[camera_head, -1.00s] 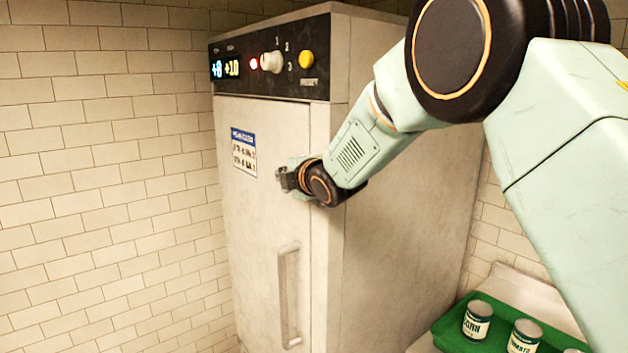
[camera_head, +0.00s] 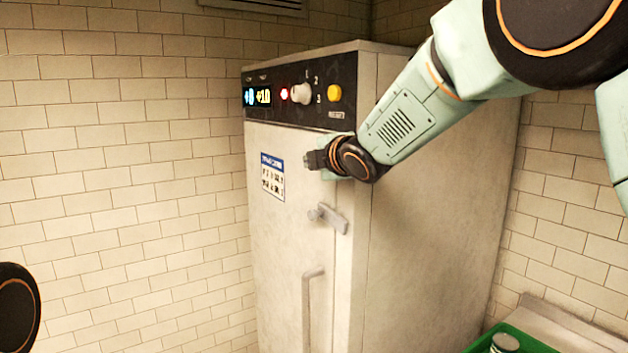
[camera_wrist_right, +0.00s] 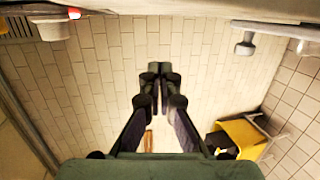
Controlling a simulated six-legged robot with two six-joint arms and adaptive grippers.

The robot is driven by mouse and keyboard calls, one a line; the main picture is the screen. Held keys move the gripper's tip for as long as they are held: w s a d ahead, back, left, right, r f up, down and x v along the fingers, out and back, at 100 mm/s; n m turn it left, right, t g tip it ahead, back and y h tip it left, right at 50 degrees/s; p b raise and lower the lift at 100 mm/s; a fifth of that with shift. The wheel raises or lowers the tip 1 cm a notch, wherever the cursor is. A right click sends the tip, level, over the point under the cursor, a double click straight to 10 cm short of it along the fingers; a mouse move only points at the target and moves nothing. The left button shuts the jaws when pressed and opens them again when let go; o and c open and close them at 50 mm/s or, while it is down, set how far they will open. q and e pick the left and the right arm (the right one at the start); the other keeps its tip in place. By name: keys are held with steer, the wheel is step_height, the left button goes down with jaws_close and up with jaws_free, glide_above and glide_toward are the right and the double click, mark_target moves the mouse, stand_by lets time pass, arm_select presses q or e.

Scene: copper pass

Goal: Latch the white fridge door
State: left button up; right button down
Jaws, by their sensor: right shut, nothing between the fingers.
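The white fridge (camera_head: 430,220) stands against the tiled wall, and its door (camera_head: 275,230) looks closed. A grey latch lever (camera_head: 328,217) sits near the door's right edge, slanting down to the right; I cannot tell if it is engaged. A long vertical handle (camera_head: 308,310) is below it. My right gripper (camera_head: 310,160) is shut and empty, above the latch and beside the label, pointing left across the door front. Its closed fingers also show in the right wrist view (camera_wrist_right: 160,72). My left gripper is out of view.
The control panel (camera_head: 300,93) with knob, red light and yellow button is just above my right gripper. A green tray (camera_head: 500,340) with a can is at the lower right. A yellow object (camera_wrist_right: 240,137) stands on the right in the wrist view.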

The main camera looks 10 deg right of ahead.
steer(key=s+d+f+m+g+b, duration=0.15)
steer(key=s+f+m, duration=0.35)
steer(key=f, duration=0.7)
steer(key=s+d+f+m+g+h+b, duration=0.15)
steer(key=s+f+m, duration=0.45)
steer(key=f, duration=0.7)
steer(key=s+d+f+m+g+b, duration=0.1)
steer(key=s+f+m+g+b, duration=0.3)
steer(key=f, duration=0.8)
steer(key=s+d+f+m+g+b, duration=0.1)
steer(key=s+f+m+g+b, duration=0.1)
steer(key=s+f, duration=0.8)
steer(key=s+d+f+m+g+h+b, duration=0.1)
steer(key=s+f+m+g+b, duration=0.1)
steer(key=s+f, duration=0.9)
steer(key=s+d+f+m+g+b, duration=0.1)
steer(key=s+f+g+b, duration=0.3)
steer(key=s+f, duration=0.7)
steer(key=s+m+b, duration=0.1)
steer(key=s+b, duration=0.1)
steer(key=s, duration=0.5)
steer(key=shift+d+f, duration=0.25)
steer(key=shift+d, duration=0.05)
